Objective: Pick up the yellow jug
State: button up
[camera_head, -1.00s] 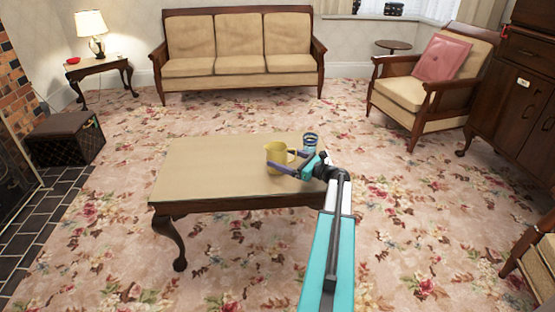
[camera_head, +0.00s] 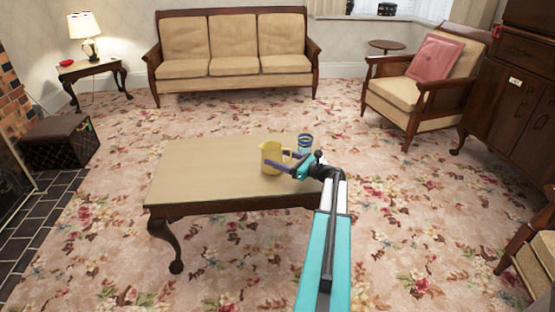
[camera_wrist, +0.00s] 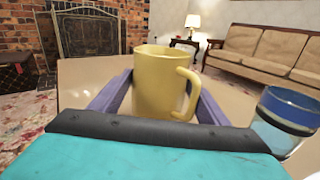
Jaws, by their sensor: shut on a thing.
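The yellow jug (camera_head: 271,158) is at the right part of the coffee table (camera_head: 200,170), its handle on the right side. In the wrist view the jug (camera_wrist: 158,82) stands upright between the two purple fingers. My gripper (camera_head: 276,160) reaches in from the right and is shut on the jug. In the wrist view my gripper (camera_wrist: 160,95) has one finger on each side of the jug. The jug's base is hidden behind the gripper body there, so I cannot tell whether it touches the table.
A blue-banded glass (camera_head: 305,143) stands on the table just behind my gripper; it is close on the right in the wrist view (camera_wrist: 284,118). The sofa (camera_head: 232,60), armchair (camera_head: 420,85) and dark box (camera_head: 58,142) stand around. The table's left part is bare.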

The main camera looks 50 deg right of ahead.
aim_at(280, 151)
jog(key=r, duration=0.1)
jog(key=r+p, duration=0.1)
jog(key=r, duration=0.1)
jog(key=shift+s+d+r, duration=0.15)
jog(key=shift+s, duration=0.1)
jog(key=s+d+p, duration=0.1)
jog(key=s+d, duration=0.2)
jog(key=s, duration=0.3)
jog(key=s+d+r+p, duration=0.1)
jog(key=s+d+p, duration=0.1)
jog(key=s+d, duration=0.2)
jog(key=v, duration=0.3)
jog(key=shift+s, duration=0.3)
jog(key=shift+a, duration=0.1)
